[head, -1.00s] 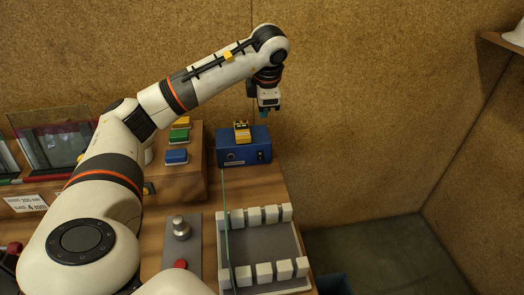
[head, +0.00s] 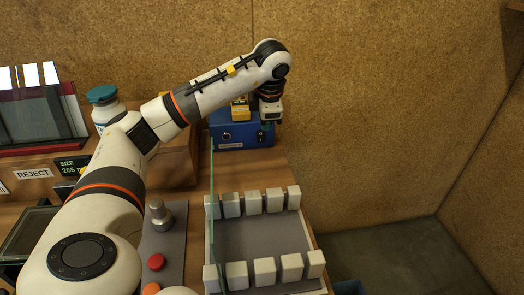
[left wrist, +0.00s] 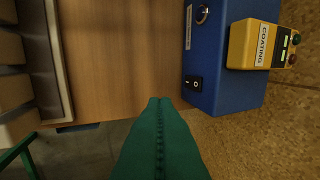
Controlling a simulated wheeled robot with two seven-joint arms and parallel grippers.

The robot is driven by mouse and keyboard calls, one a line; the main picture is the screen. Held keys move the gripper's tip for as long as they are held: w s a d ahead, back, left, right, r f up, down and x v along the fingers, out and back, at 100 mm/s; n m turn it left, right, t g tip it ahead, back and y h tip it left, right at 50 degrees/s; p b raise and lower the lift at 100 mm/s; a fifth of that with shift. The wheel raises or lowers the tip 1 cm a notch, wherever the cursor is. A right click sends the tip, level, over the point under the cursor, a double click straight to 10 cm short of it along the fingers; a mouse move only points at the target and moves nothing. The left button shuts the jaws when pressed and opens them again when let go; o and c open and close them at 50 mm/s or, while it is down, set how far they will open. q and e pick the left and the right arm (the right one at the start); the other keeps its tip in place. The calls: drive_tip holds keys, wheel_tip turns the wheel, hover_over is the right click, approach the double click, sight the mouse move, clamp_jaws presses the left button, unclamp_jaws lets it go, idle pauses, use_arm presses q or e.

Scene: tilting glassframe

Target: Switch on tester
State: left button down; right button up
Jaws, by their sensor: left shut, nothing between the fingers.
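The yellow tester (head: 240,109), labelled COATING, sits on a blue box (head: 229,134) at the back of the bench. In the left wrist view the yellow tester (left wrist: 262,45) has small round lights. My left gripper (head: 268,122) is at the box's right end. Its green fingers (left wrist: 159,103) are shut and empty, with tips close to the rocker switch; I cannot tell whether they touch. My right gripper is out of view.
A grey tray (head: 262,238) with rows of white blocks stands at the front right, a thin glass pane (head: 212,185) upright at its left side. A panel with a metal knob (head: 158,213) and red button (head: 156,262) is left of it. A teal-capped jar (head: 103,104) stands behind my arm.

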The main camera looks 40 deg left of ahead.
sight(261, 136)
use_arm(q)
drive_tip(key=shift+f, duration=0.1)
idle(0.3)
drive_tip(key=x, duration=1)
drive_tip(key=shift+s+f+p, duration=0.1)
drive_tip(key=shift+f+p, duration=0.15)
drive_tip(key=shift+p, duration=0.1)
drive_tip(key=shift+w+a+r+p, duration=0.1)
drive_tip(key=shift+w+a+p, duration=0.2)
drive_tip(key=shift+w+a, duration=1)
drive_tip(key=shift+a, duration=0.25)
